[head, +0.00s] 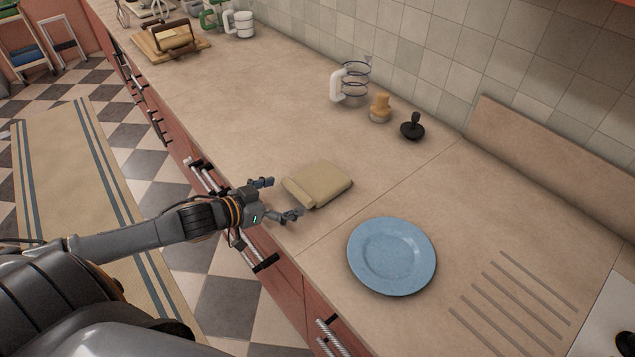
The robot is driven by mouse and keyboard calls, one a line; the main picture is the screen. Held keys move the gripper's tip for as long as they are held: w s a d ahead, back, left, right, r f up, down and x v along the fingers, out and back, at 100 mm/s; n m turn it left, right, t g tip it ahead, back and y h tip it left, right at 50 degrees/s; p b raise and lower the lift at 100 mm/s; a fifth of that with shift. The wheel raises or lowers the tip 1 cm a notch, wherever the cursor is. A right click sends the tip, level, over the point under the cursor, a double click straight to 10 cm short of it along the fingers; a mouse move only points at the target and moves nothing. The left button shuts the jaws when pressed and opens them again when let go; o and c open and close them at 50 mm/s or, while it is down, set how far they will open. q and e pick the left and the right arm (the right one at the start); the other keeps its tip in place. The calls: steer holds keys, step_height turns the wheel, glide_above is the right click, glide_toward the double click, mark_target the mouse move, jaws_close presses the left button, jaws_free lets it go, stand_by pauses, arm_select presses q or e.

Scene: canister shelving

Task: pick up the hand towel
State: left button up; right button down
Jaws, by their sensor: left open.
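A folded beige hand towel (318,184) lies flat on the countertop close to its front edge, near the middle of the head view. My left gripper (279,199) reaches in from the left at the counter's front edge. Its two fingers are spread apart, one toward the back and one toward the front, and they point at the towel's left side. The gripper looks empty, and I see a small gap between the fingertips and the towel. My right gripper is not in view.
A blue plate (391,256) lies right of the towel, near drain grooves (512,301). A glass press with white handle (351,82), an amber-topped jar (380,108) and a black knobbed item (412,126) stand by the wall.

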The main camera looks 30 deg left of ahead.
mark_target(317, 183)
arm_select(q)
steer(key=shift+x, duration=1.4)
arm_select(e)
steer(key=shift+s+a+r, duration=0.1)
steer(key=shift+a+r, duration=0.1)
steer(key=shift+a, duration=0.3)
arm_select(q)
steer(key=c, duration=0.7)
steer(key=shift+c, duration=0.8)
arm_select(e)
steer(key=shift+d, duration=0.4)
